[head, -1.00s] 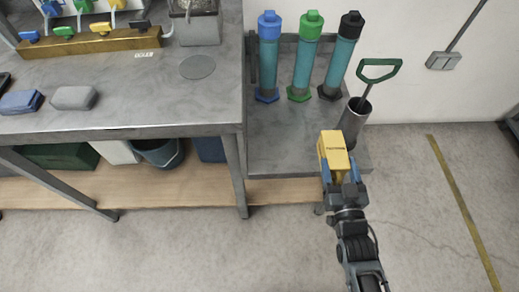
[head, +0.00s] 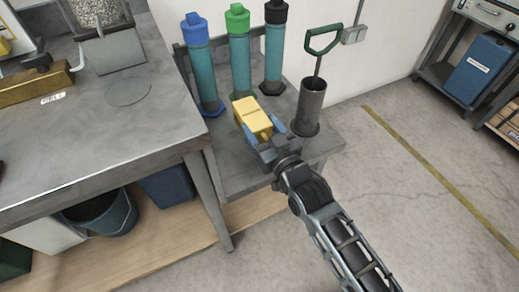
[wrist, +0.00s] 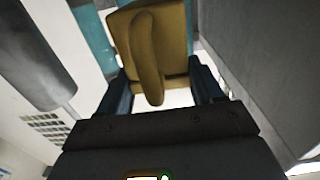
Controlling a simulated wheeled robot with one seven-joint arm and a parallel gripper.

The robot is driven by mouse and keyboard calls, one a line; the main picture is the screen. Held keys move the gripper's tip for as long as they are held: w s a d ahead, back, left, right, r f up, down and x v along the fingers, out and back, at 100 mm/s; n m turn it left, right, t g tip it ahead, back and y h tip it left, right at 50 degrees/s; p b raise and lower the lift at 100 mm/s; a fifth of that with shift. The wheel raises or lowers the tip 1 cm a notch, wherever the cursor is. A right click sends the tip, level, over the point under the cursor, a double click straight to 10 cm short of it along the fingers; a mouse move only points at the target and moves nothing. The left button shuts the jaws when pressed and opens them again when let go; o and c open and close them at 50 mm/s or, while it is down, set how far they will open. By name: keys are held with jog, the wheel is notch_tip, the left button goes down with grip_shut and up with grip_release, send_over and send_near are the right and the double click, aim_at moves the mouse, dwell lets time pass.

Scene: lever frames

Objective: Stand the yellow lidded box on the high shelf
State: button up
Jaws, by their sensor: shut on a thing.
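The yellow lidded box (head: 252,117) is in my gripper (head: 267,134), above the low grey side table in the head view. The gripper's blue-sided fingers are shut on the box. In the wrist view the yellow box (wrist: 152,50) fills the space beyond the fingers (wrist: 160,92), with a rounded yellow handle-like part towards the camera. The box hides part of the table behind it. I cannot pick out a high shelf in these frames.
Blue-, green- and black-capped teal cylinders (head: 240,62) stand at the back of the side table (head: 235,175). A metal tube (head: 311,105) with a green-handled tool stands right of the box. The higher workbench (head: 120,140) is on the left. Open floor lies right.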

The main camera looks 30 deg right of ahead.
jog(key=shift+f+b, duration=0.4)
jog(key=shift+f, duration=2.75)
jog(key=shift+f, duration=0.15)
jog(key=o, duration=1.2)
jog(key=shift+o, duration=0.2)
jog(key=shift+s, duration=0.2)
jog(key=s, duration=1.1)
jog(key=shift+s, duration=0.35)
